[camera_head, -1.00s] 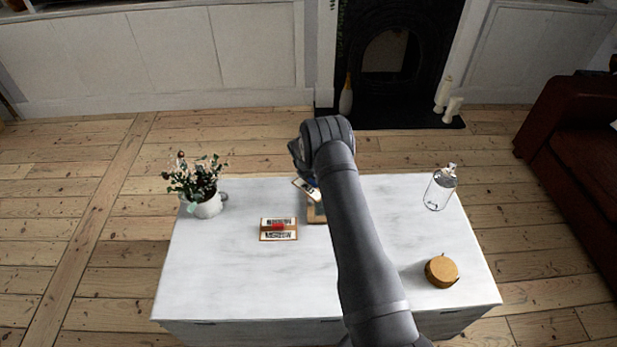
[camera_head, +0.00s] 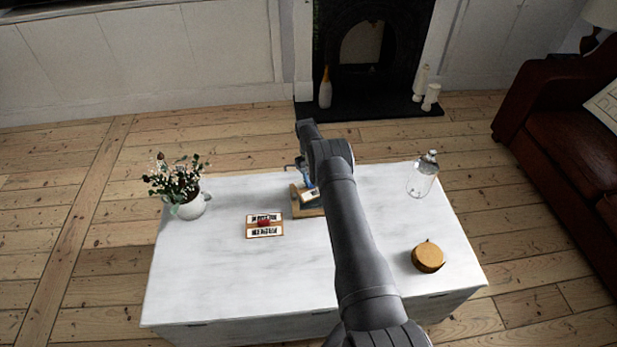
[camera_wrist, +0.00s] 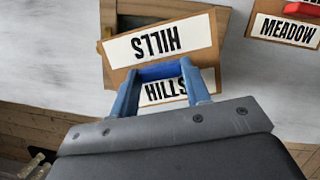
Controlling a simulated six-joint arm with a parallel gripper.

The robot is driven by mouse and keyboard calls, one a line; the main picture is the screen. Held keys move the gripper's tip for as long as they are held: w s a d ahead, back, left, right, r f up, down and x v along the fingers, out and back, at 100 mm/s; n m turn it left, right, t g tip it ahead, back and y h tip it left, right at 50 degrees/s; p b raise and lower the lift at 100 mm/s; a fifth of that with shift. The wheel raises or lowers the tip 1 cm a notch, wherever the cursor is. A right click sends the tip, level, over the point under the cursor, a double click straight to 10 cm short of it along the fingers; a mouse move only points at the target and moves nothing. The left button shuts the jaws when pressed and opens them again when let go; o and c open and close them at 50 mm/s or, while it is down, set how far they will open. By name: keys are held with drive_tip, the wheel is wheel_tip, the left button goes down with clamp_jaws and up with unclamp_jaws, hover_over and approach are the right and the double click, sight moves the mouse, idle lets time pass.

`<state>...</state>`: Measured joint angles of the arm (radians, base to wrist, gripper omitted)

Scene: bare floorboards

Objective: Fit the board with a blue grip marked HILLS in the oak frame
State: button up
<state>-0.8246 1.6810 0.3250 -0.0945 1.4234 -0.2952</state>
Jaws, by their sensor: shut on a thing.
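The HILLS board (camera_wrist: 190,42) is a brown panel with two white labels reading HILLS and a blue grip (camera_wrist: 160,70) across its middle. My gripper (camera_wrist: 158,82) is shut on that grip. In the head view the board (camera_head: 311,195) is over the oak frame (camera_head: 295,203), partly hidden by my arm. In the wrist view the oak frame (camera_wrist: 108,14) shows behind the board's upper edge. The board is turned slightly against the frame and covers much of it. I cannot tell whether they touch.
The MEADOW board (camera_head: 250,231) with a red grip (camera_head: 264,222) lies left of the frame on the white table (camera_head: 220,280). The table's front left is clear.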

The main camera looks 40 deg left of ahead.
drive_tip(key=m, duration=0.2)
drive_tip(key=d+m+g, duration=0.1)
drive_tip(key=m, duration=0.1)
drive_tip(key=shift+w+d+y, duration=0.15)
drive_tip(key=shift+d+y, duration=0.05)
drive_tip(key=shift+y, duration=0.2)
drive_tip(key=shift+f, duration=2.45)
drive_tip(key=shift+f, duration=0.85)
drive_tip(key=o, duration=1.1)
drive_tip(key=shift+r, duration=0.1)
